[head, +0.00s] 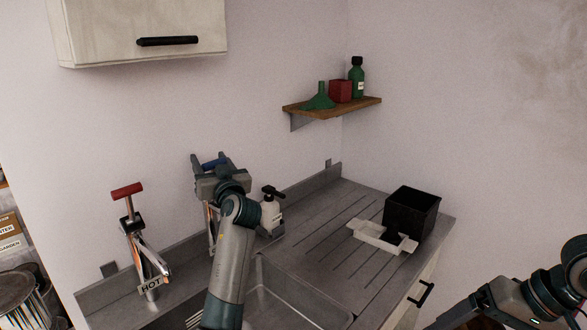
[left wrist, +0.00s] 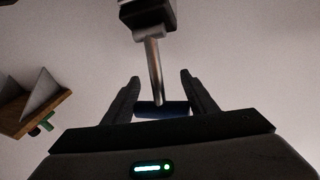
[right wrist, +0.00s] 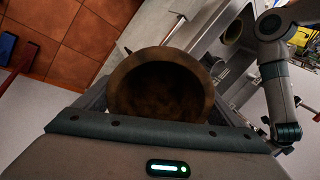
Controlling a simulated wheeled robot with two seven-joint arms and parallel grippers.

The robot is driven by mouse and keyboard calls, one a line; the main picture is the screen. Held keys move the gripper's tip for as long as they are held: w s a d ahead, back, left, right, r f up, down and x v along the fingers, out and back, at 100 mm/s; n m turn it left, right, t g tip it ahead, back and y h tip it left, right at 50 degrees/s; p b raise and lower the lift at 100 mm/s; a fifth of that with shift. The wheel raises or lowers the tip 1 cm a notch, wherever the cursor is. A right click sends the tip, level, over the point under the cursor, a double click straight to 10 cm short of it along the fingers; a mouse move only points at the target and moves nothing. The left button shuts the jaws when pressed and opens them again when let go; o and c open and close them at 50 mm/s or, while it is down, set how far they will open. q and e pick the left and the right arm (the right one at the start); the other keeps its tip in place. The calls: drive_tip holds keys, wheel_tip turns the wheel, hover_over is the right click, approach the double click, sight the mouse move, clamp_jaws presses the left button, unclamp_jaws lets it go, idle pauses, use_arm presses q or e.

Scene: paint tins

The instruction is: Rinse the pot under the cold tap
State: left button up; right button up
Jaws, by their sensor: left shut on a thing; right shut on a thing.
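The cold tap (head: 211,222) stands at the back of the sink (head: 272,295), partly hidden by my left arm. Its blue handle (head: 213,163) lies between the fingers of my left gripper (head: 209,167). In the left wrist view the blue handle (left wrist: 162,108) sits across between both fingers, with the metal tap stem above it. The brown, round pot (right wrist: 160,88) fills the middle of the right wrist view, its dark inside facing the camera. My right gripper (right wrist: 160,118) is shut on it; the fingertips are mostly hidden. The head view does not show the pot. No water is visible.
The hot tap (head: 146,250) with a red handle (head: 126,191) stands left of the cold tap. A soap bottle (head: 271,213) stands right of it. A black box (head: 411,214) and a pale tray (head: 382,237) are on the drainboard. A shelf (head: 333,108) hangs behind.

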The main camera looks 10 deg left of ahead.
use_arm(q)
drive_tip(key=shift+s+d+f+b, duration=0.1)
drive_tip(key=shift+d+f+b, duration=0.15)
drive_tip(key=shift+b, duration=0.6)
use_arm(e)
wheel_tip(320, 180, down, 3)
drive_tip(key=shift+r, duration=0.15)
use_arm(q)
drive_tip(key=shift+s+r+t+y+b, duration=0.1)
drive_tip(key=shift+r+t+y+b, duration=0.2)
drive_tip(key=shift+t+y+b, duration=0.1)
use_arm(e)
drive_tip(key=shift+f, duration=0.4)
use_arm(q)
drive_tip(key=o, duration=1.5)
drive_tip(key=shift+f, duration=0.1)
